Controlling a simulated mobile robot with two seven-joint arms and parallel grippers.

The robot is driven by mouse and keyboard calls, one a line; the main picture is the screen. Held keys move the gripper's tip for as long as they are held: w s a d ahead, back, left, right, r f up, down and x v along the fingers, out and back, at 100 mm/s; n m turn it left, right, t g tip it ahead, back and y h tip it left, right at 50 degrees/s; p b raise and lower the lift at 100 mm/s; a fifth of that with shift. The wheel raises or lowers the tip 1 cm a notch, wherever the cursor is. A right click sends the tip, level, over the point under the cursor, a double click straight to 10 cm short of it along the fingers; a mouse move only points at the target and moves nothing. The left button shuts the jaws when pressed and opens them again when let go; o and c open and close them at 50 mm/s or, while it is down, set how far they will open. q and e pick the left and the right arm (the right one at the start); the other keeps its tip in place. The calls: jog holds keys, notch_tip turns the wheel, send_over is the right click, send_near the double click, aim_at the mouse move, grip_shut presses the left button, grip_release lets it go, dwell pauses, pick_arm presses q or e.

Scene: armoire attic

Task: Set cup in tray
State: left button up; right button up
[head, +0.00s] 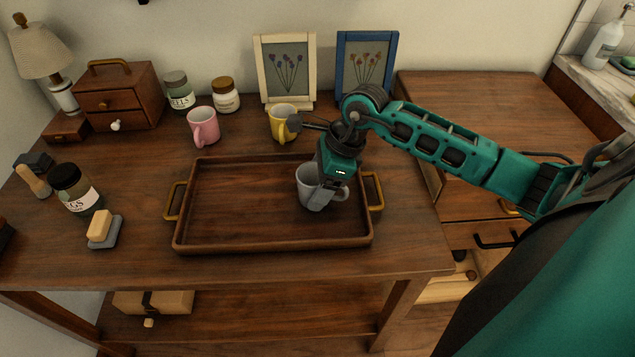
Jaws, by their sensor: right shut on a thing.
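A wooden tray (240,243) with brass side handles lies on the table. A grey-white cup (308,186) is upright at the right end of the tray, inside its rim as seen from above. Its handle points right. My right gripper (328,186) comes down from above and is shut on the cup at its right side. I cannot tell whether the cup's base touches the tray floor. The gripper hides part of the cup's rim. A pink cup (203,127) and a yellow cup (283,123) stand behind the tray. My left gripper is not in view.
Two framed flower pictures (284,70), jars (226,95), a small drawer box (118,95) and a lamp (40,52) line the back. A dark jar (75,190) and a soap dish (104,235) stand at left. The tray's left and middle are empty.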

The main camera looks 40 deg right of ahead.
jog(key=shift+r, duration=0.1)
jog(key=o, duration=1.1)
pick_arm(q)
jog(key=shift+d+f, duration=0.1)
pick_arm(e)
jog(key=shift+o, duration=0.2)
jog(key=shift+r, duration=0.15)
pick_arm(q)
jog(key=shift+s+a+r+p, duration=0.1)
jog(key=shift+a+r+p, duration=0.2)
jog(key=shift+p, duration=0.2)
pick_arm(e)
jog(key=v, duration=1.1)
jog(key=shift+s+d+r, duration=0.15)
jog(key=shift+r, duration=0.15)
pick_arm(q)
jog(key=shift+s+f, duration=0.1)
pick_arm(e)
jog(key=shift+s, duration=0.1)
